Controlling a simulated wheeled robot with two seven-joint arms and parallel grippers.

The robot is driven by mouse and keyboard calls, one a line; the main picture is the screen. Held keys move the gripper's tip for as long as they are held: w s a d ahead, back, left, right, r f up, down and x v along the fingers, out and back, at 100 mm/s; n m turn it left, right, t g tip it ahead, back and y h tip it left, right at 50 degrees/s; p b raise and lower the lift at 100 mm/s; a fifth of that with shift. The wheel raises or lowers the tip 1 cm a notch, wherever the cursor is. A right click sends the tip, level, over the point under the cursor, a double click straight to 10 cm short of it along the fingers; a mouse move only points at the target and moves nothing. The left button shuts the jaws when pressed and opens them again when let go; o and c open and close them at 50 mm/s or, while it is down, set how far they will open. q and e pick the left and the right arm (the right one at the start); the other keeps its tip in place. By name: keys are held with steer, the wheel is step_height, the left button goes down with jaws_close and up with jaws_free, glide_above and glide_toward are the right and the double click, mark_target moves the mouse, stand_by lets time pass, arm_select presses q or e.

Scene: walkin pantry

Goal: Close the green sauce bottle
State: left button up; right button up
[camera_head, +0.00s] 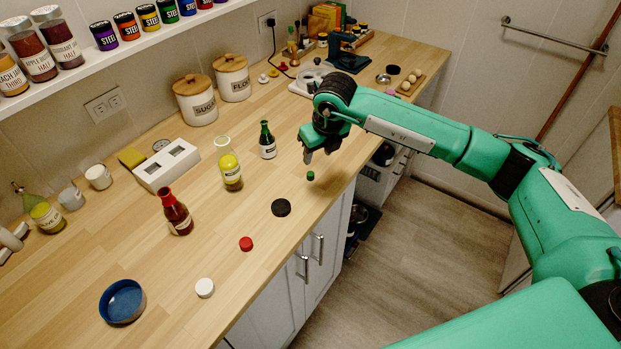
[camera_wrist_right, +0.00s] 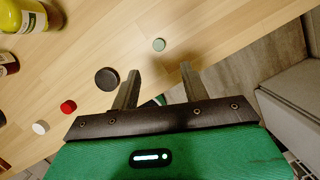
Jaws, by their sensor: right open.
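The green sauce bottle (camera_head: 268,142), dark green glass with a white label, stands upright on the wooden counter. A small green cap (camera_head: 310,176) lies apart from it, near the counter's front edge. The cap also shows in the right wrist view (camera_wrist_right: 159,44), beyond and roughly between the fingertips. My right gripper (camera_head: 318,155) is open and empty, above the counter to the right of the bottle and near the cap. In the right wrist view its two fingers (camera_wrist_right: 159,72) are spread apart. My left gripper is not in view.
A yellow bottle (camera_head: 230,170) and a red bottle (camera_head: 176,213) stand to the left. A black lid (camera_head: 281,208), a red cap (camera_head: 246,244), a white cap (camera_head: 204,288) and a blue bowl (camera_head: 122,302) lie along the counter. Canisters (camera_head: 195,101) stand behind.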

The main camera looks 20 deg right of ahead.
steer(key=b, duration=0.1)
glide_above(311, 174)
steer(key=s, duration=0.2)
steer(key=f, duration=0.4)
steer(key=shift+w+d+f, duration=0.1)
steer(key=shift+d+f, duration=0.2)
steer(key=b+x, duration=0.2)
steer(key=x, duration=0.3)
steer(key=shift+w+a+f, duration=0.1)
steer(key=shift+w+a, duration=0.05)
steer(key=shift+w, duration=0.05)
jaws_close()
step_height(311, 174, up, 20)
steer(key=p, duration=0.7)
steer(key=shift+p, duration=0.3)
